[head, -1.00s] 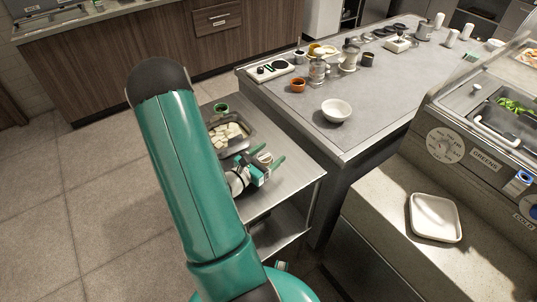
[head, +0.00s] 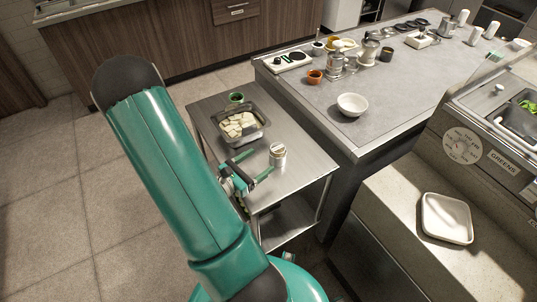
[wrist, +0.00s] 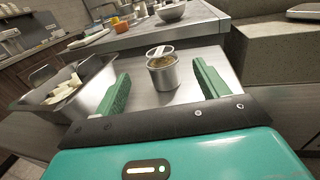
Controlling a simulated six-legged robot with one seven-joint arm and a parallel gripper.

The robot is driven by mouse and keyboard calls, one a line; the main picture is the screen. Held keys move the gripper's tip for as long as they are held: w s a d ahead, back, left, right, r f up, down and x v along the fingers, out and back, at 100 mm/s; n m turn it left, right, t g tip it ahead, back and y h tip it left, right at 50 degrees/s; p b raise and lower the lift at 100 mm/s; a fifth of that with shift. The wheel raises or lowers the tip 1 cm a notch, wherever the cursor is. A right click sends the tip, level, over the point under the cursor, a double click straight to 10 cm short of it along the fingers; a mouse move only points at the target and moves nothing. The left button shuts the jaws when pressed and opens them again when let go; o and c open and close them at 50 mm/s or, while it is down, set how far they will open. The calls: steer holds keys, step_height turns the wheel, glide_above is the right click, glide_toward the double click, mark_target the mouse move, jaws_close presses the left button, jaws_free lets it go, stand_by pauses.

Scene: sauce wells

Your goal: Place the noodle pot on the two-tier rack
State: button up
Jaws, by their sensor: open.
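The noodle pot (head: 278,157), a small metal can with a pale top, stands upright on the steel top shelf of the two-tier rack (head: 300,178). In the wrist view the pot (wrist: 163,76) stands between the lines of my two green fingers, beyond the palm, with the shelf (wrist: 150,103) under it. My gripper (head: 262,161) is open at the near left of the pot, its fingers pointing toward it. I see no finger pressing on the pot. The rack's lower shelf (head: 288,222) is partly hidden.
A metal pan of pale blocks (head: 238,127) and a green cup (head: 236,98) share the top shelf, behind and left. A counter with a white bowl (head: 352,104) and an orange cup (head: 315,76) stands beyond. A square white dish (head: 446,218) lies at right.

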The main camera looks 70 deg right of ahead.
steer(key=shift+w+a, duration=0.3)
steer(key=shift+a, duration=0.2)
steer(key=shift+w+a+r, duration=0.1)
steer(key=shift+r, duration=0.1)
steer(key=w+a+r+m+t+y, duration=0.4)
steer(key=a+r, duration=0.4)
steer(key=a, duration=0.4)
steer(key=w+a+r+m+t+y, duration=0.4)
steer(key=a+r, duration=0.4)
steer(key=a, duration=0.4)
steer(key=w+a+r+m+t+y, duration=0.4)
steer(key=w+a+r+t+y, duration=0.1)
steer(key=a, duration=0.7)
step_height(320, 180, up, 3)
steer(key=t+y, duration=0.1)
steer(key=y, duration=0.1)
steer(key=shift+w+a+t+y, duration=0.2)
steer(key=shift+a+t+y, duration=0.05)
steer(key=shift+t+y, duration=0.05)
